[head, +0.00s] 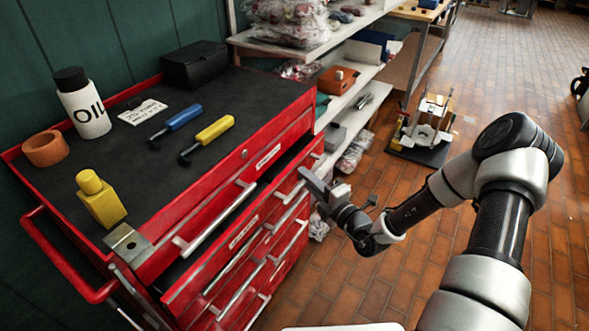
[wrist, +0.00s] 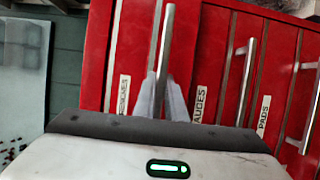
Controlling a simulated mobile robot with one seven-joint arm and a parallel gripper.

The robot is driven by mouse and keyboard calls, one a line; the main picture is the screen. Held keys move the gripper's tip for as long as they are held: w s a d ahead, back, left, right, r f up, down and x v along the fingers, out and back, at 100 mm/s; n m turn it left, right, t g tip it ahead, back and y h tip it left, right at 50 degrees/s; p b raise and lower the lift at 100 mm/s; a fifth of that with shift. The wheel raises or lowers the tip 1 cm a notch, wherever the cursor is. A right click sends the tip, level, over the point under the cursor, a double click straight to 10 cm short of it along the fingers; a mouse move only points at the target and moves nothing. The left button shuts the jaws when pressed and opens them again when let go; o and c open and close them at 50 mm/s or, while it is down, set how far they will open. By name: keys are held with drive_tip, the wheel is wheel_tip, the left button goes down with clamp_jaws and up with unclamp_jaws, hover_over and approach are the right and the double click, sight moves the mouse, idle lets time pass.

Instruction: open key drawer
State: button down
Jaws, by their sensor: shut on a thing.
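The red tool cabinet (head: 218,272) stands at the left in the head view. One drawer below the top one is pulled partly out, with its dark inside (head: 275,176) showing as a narrow strip. My gripper (head: 308,181) is at the right end of that drawer's front. In the wrist view my gripper (wrist: 162,97) is shut on a metal bar handle (wrist: 165,45), with a finger on each side. The label (wrist: 124,93) beside this handle is too blurred to read surely. Neighbouring labels read GAUGES (wrist: 199,103) and PADS (wrist: 263,112). No key is visible.
On the cabinet's black top stand an oil bottle (head: 84,108), a yellow bottle (head: 100,200), an orange ring (head: 46,149), blue (head: 180,119) and yellow (head: 209,137) tools and a black box (head: 195,65). Shelves (head: 345,98) stand behind. The brick floor at right is mostly clear.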

drive_tip(key=s+d+p, duration=0.2)
drive_tip(key=s+d, duration=0.5)
drive_tip(key=d, duration=0.5)
drive_tip(key=s+d+p, duration=0.2)
drive_tip(key=s+d, duration=0.6)
drive_tip(key=d, duration=0.3)
drive_tip(key=shift+s+d, duration=0.25)
drive_tip(key=shift+d, duration=0.1)
drive_tip(key=c, duration=1.8)
unclamp_jaws()
drive_tip(key=shift+s, duration=0.1)
drive_tip(key=v, duration=1.7)
drive_tip(key=shift+s+d, duration=0.1)
